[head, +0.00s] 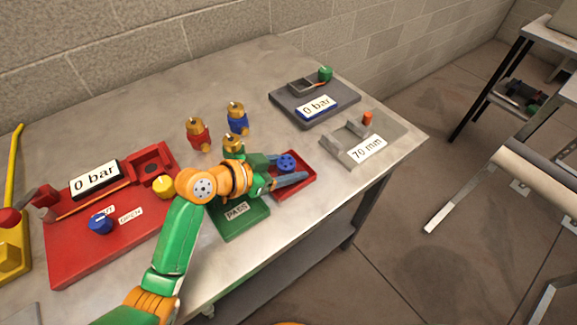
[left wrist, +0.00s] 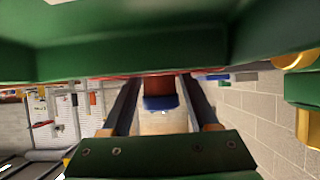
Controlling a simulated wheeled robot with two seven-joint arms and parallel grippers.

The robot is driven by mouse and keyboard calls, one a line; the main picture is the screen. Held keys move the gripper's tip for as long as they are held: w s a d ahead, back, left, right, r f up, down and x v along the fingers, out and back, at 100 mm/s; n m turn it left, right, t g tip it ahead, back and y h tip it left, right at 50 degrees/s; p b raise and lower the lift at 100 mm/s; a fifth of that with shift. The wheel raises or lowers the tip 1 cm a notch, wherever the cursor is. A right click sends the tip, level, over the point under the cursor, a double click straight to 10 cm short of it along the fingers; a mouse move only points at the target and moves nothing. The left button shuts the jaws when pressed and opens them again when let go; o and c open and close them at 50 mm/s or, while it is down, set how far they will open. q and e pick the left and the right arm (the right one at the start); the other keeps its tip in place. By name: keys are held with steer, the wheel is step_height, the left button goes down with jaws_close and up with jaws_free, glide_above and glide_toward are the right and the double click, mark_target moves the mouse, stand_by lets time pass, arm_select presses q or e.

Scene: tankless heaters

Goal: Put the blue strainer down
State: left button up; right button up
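The blue strainer (head: 286,162) is a small round blue piece with dark spots on its face. In the head view it shows at the red tray (head: 304,189), between the fingers of my left gripper (head: 285,171). In the left wrist view the blue piece (left wrist: 160,103) lies between the two dark fingers of the left gripper (left wrist: 161,100), which stand apart. I cannot tell whether the fingers press on it or whether it rests on the tray floor. My right gripper is in neither view.
A green PASS plate (head: 240,222) lies beside the red tray. Brass fittings with red (head: 198,134) and blue (head: 238,117) parts stand behind the arm. A grey gauge block (head: 345,98) and a 70 mm fixture (head: 340,144) are at right, and a red test rig (head: 75,248) is at left.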

arm_select(q)
steer(key=shift+r, duration=0.15)
steer(key=p+v, duration=0.6)
steer(key=v, duration=0.5)
steer(key=shift+s+a, duration=0.15)
steer(key=shift+a, duration=0.1)
steer(key=shift+s+a+r, duration=0.1)
steer(key=shift+s+a, duration=0.05)
steer(key=shift+a, duration=0.05)
